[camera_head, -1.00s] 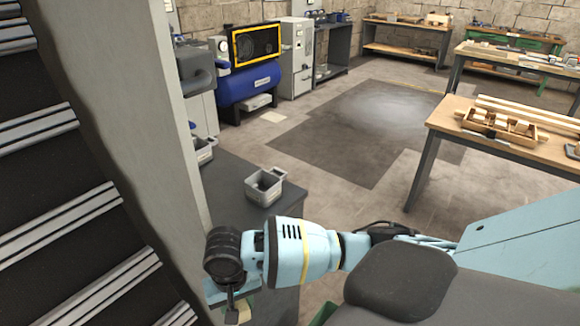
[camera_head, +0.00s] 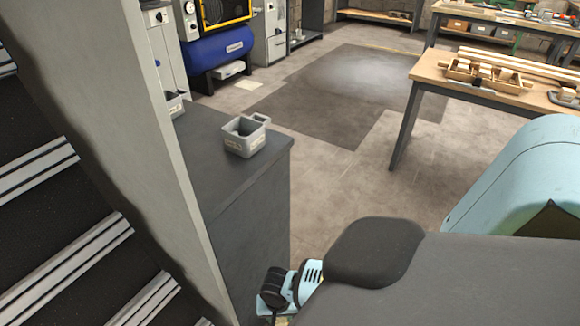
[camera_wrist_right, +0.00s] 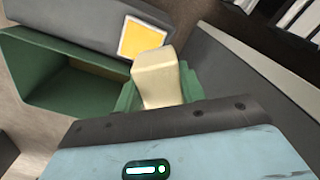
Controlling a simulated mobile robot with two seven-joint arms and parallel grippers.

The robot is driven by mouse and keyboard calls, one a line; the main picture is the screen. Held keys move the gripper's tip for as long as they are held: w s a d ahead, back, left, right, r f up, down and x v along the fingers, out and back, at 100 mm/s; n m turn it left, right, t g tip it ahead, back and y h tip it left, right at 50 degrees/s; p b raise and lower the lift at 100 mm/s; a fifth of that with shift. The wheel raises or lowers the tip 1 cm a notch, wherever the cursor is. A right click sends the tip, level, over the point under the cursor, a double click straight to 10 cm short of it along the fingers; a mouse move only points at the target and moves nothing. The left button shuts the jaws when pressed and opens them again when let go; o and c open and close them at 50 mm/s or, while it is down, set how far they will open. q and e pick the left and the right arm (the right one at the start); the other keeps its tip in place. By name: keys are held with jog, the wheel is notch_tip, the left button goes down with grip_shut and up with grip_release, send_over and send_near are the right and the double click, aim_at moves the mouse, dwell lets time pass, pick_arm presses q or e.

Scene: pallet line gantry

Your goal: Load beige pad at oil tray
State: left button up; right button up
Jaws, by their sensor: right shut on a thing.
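A beige pad (camera_wrist_right: 155,75) is held between the green fingers of my right gripper (camera_wrist_right: 160,88) in the right wrist view. In the head view my right wrist (camera_head: 277,290) is at the bottom edge, beside the front of a dark cabinet; its fingertips are cut off or hidden there. A small grey open tray (camera_head: 246,137) with a handle and pale labels stands on the cabinet top, well apart from my gripper. I cannot tell whether it is the oil tray. My left gripper is not in view.
The dark cabinet (camera_head: 226,153) has free room on top. A second grey bin (camera_head: 175,104) is partly behind the post (camera_head: 140,130). A green open box (camera_wrist_right: 40,72) and a grey surface with a yellow square (camera_wrist_right: 141,38) lie near my right gripper. A wooden workbench (camera_head: 450,75) stands right.

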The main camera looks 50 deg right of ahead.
jog(key=s+f, duration=0.1)
jog(key=s+d+f, duration=0.1)
jog(key=f, duration=0.1)
jog(key=s+f+b, duration=0.1)
jog(key=f, duration=0.1)
jog(key=shift+s+d+f, duration=0.15)
jog(key=shift+s+d, duration=0.05)
jog(key=shift+d, duration=0.15)
notch_tip(320, 180, down, 2)
jog(key=shift+s+b, duration=0.1)
jog(key=shift+b, duration=1.05)
jog(key=shift+f+b, duration=0.45)
jog(key=shift+b, duration=0.05)
jog(key=shift+f, duration=0.15)
jog(key=shift+f+b, duration=0.4)
dwell(1.2)
